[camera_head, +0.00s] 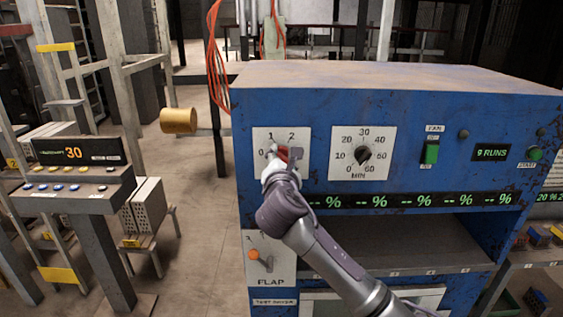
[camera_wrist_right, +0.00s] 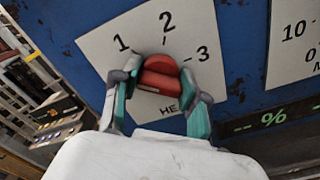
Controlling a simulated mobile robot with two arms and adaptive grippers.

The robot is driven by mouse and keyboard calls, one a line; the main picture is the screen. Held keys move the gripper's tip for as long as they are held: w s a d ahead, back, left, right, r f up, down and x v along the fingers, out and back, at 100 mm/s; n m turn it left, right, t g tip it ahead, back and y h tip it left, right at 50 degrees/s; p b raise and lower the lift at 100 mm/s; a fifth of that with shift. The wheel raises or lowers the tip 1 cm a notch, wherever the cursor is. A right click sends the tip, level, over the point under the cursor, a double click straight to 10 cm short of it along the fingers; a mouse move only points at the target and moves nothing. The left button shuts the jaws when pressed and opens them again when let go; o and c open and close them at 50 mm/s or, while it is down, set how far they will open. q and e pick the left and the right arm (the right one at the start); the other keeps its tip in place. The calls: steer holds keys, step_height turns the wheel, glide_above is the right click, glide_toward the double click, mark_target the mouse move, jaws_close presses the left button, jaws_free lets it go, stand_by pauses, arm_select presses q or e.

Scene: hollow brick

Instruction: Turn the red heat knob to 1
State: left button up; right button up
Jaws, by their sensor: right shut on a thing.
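The red heat knob (camera_wrist_right: 161,72) sits on a white dial plate (camera_wrist_right: 112,72) on the blue panel. In the right wrist view the numbers 1, 2 and 3 show around it, with part of the word HEAT below. My right gripper (camera_wrist_right: 160,88) is shut on the knob, one finger on each side. In the head view my right gripper (camera_head: 282,158) covers most of the knob, and the plate (camera_head: 261,133) shows 0, 1 and 2. I cannot tell surely which number the knob points to. My left gripper is not in view.
Right of the heat plate is a black minute dial (camera_head: 363,154), then a green fan switch (camera_head: 431,152). Below are a row of percent displays (camera_head: 440,200), an open shelf (camera_head: 420,245) and an orange flap knob (camera_head: 254,254). A console (camera_head: 75,165) stands at left.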

steer(key=shift+m+b, duration=0.6)
steer(key=shift+m, duration=1.3)
steer(key=o, duration=1.1)
steer(key=shift+o, duration=0.2)
steer(key=shift+s, duration=0.1)
steer(key=s, duration=1.1)
steer(key=shift+s, duration=0.4)
